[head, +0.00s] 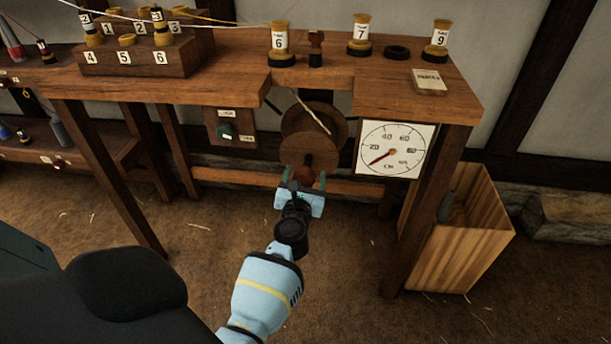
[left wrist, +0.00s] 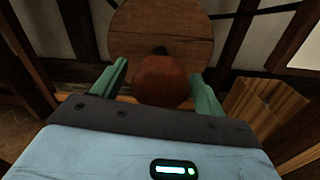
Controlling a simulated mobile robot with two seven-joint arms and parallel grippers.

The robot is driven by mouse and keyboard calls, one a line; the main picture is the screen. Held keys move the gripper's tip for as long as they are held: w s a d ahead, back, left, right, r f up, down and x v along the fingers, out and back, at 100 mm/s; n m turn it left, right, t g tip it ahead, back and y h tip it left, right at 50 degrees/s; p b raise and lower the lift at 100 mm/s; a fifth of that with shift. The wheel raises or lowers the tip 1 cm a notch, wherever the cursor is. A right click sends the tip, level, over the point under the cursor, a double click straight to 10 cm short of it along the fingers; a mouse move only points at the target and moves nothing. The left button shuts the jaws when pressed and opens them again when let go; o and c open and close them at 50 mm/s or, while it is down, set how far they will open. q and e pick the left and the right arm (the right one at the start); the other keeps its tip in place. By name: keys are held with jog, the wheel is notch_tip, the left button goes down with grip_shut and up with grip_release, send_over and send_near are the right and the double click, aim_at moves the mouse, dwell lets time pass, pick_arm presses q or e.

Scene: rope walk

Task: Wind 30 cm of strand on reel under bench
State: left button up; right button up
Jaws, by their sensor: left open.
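The wooden reel (head: 312,125) hangs under the bench (head: 350,83), with a pale strand running down onto it from the bench underside. A reddish-brown round knob (head: 305,174) sits on its front disc. The white dial (head: 395,149), marked CM, has its red needle pointing lower left, below 20. My left gripper (head: 304,178) is open at the knob. In the left wrist view the fingers stand on either side of the knob (left wrist: 163,82), in front of the reel disc (left wrist: 160,30); I cannot tell whether they touch it. My right gripper is not in view.
A panel with a green knob (head: 227,131) hangs left of the reel. A wooden bin (head: 455,240) stands at the right, beside a bench leg (head: 425,210). Numbered spools, such as spool 6 (head: 280,41), stand on the bench. The floor before the reel is clear.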

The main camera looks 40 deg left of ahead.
pick_arm(q)
jog(key=shift+w+a, duration=0.25)
jog(key=shift+w, duration=0.15)
jog(key=c, duration=1)
jog(key=shift+o, duration=0.2)
jog(key=shift+m, duration=0.3)
